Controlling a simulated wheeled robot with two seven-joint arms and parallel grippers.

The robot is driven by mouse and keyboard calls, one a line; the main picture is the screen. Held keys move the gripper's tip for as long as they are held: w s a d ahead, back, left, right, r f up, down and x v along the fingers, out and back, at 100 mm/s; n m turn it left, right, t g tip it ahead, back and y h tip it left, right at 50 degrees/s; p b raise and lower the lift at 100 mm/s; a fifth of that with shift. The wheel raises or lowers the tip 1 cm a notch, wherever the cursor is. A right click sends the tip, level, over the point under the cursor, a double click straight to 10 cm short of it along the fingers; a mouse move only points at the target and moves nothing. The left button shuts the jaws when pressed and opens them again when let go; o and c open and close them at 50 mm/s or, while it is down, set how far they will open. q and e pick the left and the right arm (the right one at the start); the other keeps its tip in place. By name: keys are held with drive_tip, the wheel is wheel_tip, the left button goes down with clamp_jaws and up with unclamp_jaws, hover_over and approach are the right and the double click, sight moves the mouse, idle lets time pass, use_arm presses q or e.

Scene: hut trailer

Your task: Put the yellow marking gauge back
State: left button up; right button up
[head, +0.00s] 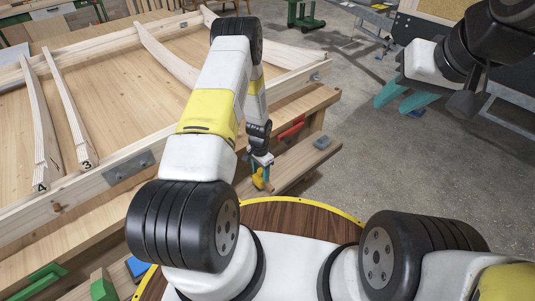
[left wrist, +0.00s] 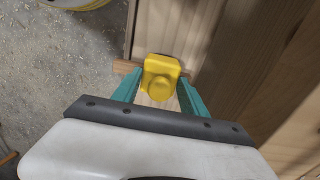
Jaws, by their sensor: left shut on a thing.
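The yellow marking gauge (left wrist: 160,77) is between the two teal fingers of my left gripper (left wrist: 158,92) in the left wrist view. A yellow block with a round knob and a short wooden stem end show. In the head view the gauge (head: 259,179) is small, below my left wrist, beside the lower wooden shelf (head: 300,158) of the bench. My left gripper is shut on it. Whether the gauge touches the wood is hard to tell. My right gripper (head: 396,98) is at the upper right of the head view, its teal fingers apart and empty over the floor.
The bench (head: 110,105) carries a wooden frame with numbered curved ribs. A red tool (head: 291,127) and a grey-blue block (head: 322,142) lie on the lower shelf. A green tool (head: 35,282) is at the lower left.

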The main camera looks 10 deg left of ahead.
use_arm(q)
drive_tip(key=shift+f, duration=1.25)
drive_tip(key=shift+f, duration=0.15)
drive_tip(key=o, duration=1.3)
drive_tip(key=shift+s, duration=0.1)
